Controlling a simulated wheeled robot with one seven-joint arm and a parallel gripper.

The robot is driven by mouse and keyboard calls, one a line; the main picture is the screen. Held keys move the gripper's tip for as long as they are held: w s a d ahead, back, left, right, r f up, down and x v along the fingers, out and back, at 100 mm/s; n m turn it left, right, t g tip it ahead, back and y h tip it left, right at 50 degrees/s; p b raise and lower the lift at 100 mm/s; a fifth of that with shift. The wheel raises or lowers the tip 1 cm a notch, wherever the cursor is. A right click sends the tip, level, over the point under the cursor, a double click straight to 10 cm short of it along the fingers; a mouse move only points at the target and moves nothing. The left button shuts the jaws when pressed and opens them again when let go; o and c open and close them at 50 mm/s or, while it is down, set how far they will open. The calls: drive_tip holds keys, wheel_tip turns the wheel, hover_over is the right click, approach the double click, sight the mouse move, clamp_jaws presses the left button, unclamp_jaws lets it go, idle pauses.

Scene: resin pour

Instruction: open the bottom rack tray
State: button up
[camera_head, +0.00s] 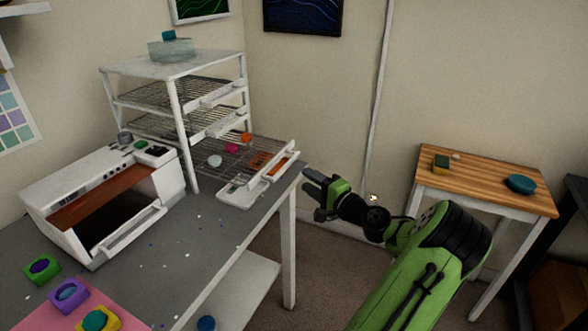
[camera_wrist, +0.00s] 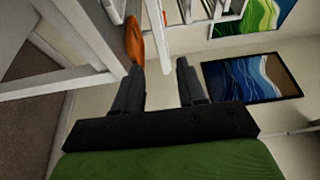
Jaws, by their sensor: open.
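The white rack (camera_head: 174,92) stands on the grey workbench with wire trays stacked in it. Its bottom tray (camera_head: 284,147) sticks out well past the trays above it, toward my gripper, with small pink, pale and orange pieces on it. My gripper (camera_head: 312,194) is open and empty, just off the bench's right edge, to the right of and below the tray's front end. In the wrist view, the fingers (camera_wrist: 158,72) are apart, with nothing between them. An orange piece (camera_wrist: 134,40) shows just beyond the left fingertip; I cannot tell whether they touch.
A white machine with an open front (camera_head: 105,190) stands on the left of the grey bench (camera_head: 215,235). A wooden side table (camera_head: 485,180) stands at right. Floor between the tables is clear.

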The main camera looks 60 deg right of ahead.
drive_tip(key=v, duration=0.5)
drive_tip(key=shift+s+a, duration=0.15)
drive_tip(key=shift+s, duration=0.1)
